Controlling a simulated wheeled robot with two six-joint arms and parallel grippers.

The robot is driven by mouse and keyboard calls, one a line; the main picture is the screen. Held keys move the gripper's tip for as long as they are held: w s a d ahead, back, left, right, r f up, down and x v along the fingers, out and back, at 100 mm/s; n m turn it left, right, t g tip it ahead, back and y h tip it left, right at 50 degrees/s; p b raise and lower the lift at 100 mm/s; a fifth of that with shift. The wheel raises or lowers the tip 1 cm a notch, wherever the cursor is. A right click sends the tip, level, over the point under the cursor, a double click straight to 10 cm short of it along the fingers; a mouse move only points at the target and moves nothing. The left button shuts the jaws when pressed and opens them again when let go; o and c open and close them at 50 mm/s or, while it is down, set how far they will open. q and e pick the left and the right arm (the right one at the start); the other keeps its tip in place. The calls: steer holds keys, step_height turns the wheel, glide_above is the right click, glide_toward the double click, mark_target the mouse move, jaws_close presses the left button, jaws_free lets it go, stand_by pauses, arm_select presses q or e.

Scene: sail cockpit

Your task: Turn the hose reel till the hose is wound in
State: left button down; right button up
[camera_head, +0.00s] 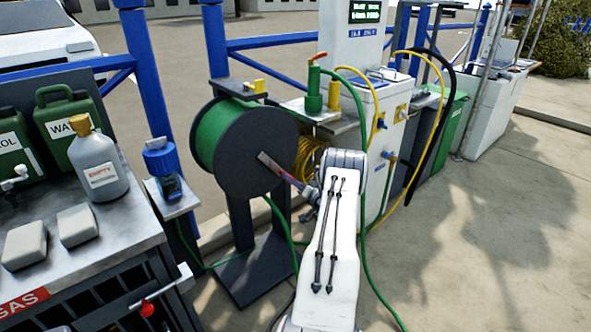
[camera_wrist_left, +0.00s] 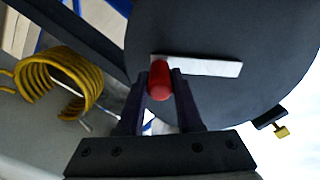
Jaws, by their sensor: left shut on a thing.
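The hose reel (camera_head: 245,140) stands on a dark post and base, with its dark side disc facing me. Green hose (camera_head: 209,133) shows wound behind the disc, and more green hose (camera_head: 283,222) runs down from the reel. A flat metal crank arm (camera_head: 270,161) sits on the disc, and it also shows in the left wrist view (camera_wrist_left: 212,66). A red crank handle (camera_wrist_left: 159,80) is at one end of it. My left gripper (camera_head: 299,188) is at the handle; in the left wrist view its fingers (camera_wrist_left: 159,88) are shut around it. My right gripper is not in view.
A yellow coiled hose (camera_head: 309,158) hangs behind the reel, beside a white pump cabinet (camera_head: 378,130). A metal bench (camera_head: 70,243) with green cans and a grey bottle (camera_head: 97,162) is at left. Open pavement (camera_head: 490,220) lies at right.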

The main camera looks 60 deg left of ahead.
arm_select(q)
steer(key=s+d+f+m+p, duration=0.1)
steer(key=s+f+m+p, duration=0.1)
steer(key=s+m, duration=0.4)
steer(key=shift+s+d+f+m+p, duration=0.2)
steer(key=shift+s+d+m+p, duration=0.15)
steer(key=shift+m+p, duration=0.4)
steer(key=c, duration=0.6)
jaws_free()
steer(key=p+v, duration=0.1)
steer(key=v, duration=0.9)
steer(key=shift+w+d, duration=0.1)
steer(key=shift+d, duration=0.05)
steer(key=shift+w, duration=0.1)
